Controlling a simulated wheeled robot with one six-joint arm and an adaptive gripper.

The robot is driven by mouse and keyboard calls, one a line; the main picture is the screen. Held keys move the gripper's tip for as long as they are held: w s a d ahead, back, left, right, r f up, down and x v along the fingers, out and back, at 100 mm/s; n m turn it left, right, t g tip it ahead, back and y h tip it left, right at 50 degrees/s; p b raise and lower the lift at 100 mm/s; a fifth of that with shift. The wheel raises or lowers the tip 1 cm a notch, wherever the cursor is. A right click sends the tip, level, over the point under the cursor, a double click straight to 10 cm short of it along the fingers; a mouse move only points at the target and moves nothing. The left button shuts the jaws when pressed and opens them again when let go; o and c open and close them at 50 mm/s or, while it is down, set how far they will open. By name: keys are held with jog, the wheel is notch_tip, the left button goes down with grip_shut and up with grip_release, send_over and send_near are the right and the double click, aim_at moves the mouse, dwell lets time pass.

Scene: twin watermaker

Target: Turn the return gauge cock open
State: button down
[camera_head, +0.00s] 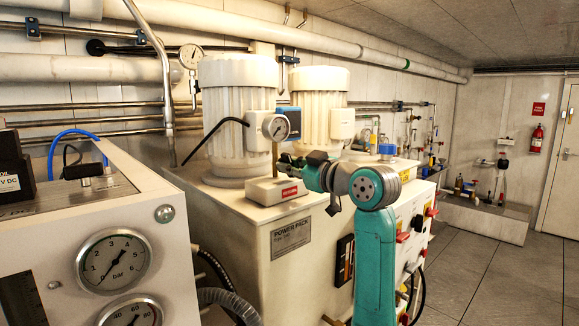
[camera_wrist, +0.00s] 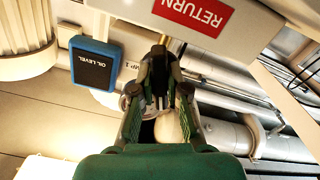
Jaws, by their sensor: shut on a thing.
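The return gauge (camera_head: 276,127), a small round white dial, stands on a thin stem (camera_head: 275,158) above a pale block (camera_head: 262,191) with a red RETURN label (camera_head: 289,191). The label also shows at the top of the wrist view (camera_wrist: 193,12). My gripper (camera_head: 284,161) reaches in from the right to the stem, below the dial. In the wrist view my gripper's fingers (camera_wrist: 160,55) are closed together on the gauge cock, just beyond the label. The cock and its handle are mostly hidden by the fingers, so I cannot tell its angle.
The power pack (camera_head: 310,228) carries two large white motors (camera_head: 235,110) close behind the gauge. A blue-framed oil level panel (camera_wrist: 94,63) is beside the fingers. A console with pressure dials (camera_head: 114,262) fills the left front. Open floor (camera_head: 490,275) lies right.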

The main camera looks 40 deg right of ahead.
jog(key=m, duration=0.4)
jog(key=shift+m, duration=0.3)
jog(key=c, duration=1.2)
grip_release()
jog(key=shift+o, duration=0.2)
jog(key=s, duration=1.2)
jog(key=shift+d, duration=0.25)
